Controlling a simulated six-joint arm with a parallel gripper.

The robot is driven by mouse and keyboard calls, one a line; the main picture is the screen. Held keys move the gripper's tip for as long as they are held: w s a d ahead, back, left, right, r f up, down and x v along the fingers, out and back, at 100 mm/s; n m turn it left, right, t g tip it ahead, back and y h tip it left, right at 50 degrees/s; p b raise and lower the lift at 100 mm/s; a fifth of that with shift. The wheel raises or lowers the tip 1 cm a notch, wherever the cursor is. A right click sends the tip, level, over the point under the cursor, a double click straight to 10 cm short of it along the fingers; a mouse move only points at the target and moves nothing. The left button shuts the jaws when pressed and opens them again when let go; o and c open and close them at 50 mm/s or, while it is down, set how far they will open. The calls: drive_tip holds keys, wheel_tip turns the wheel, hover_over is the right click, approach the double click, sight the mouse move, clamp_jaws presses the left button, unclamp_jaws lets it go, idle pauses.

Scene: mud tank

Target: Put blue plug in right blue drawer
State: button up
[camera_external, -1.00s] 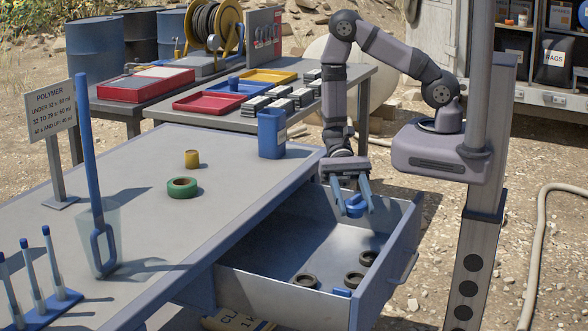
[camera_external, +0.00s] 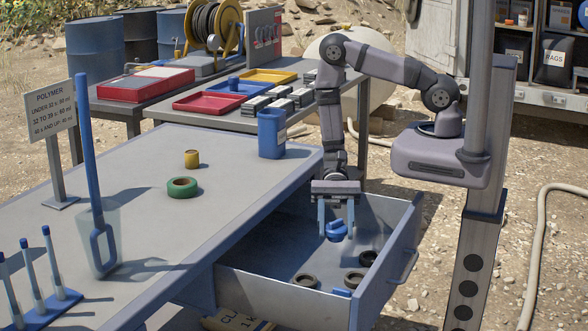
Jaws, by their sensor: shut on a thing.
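The blue plug (camera_external: 337,231) is held between the two blue fingers of my gripper (camera_external: 337,228). My gripper points down and is shut on the plug, inside the outline of the open drawer (camera_external: 285,294). The drawer is pulled out from the right side of the table, with a blue-grey front and a handle. The plug appears to be above the drawer floor, but its exact height cannot be told from this one view.
Several dark rings (camera_external: 304,281) and a small blue piece (camera_external: 341,292) lie on the drawer floor near its front. A blue container (camera_external: 271,133) stands at the table corner beside the drawer. A green tape roll (camera_external: 182,187) and yellow cylinder (camera_external: 191,159) stand on the table.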

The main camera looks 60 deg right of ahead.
hover_over(336, 265)
drive_tip(key=shift+w+f, duration=0.2)
drive_tip(key=shift+f, duration=2.1)
drive_tip(key=shift+f, duration=0.15)
drive_tip(key=shift+f+b, duration=0.35)
drive_tip(key=shift+s+f, duration=0.1)
drive_tip(key=o, duration=1)
drive_tip(key=shift+s+f, duration=0.1)
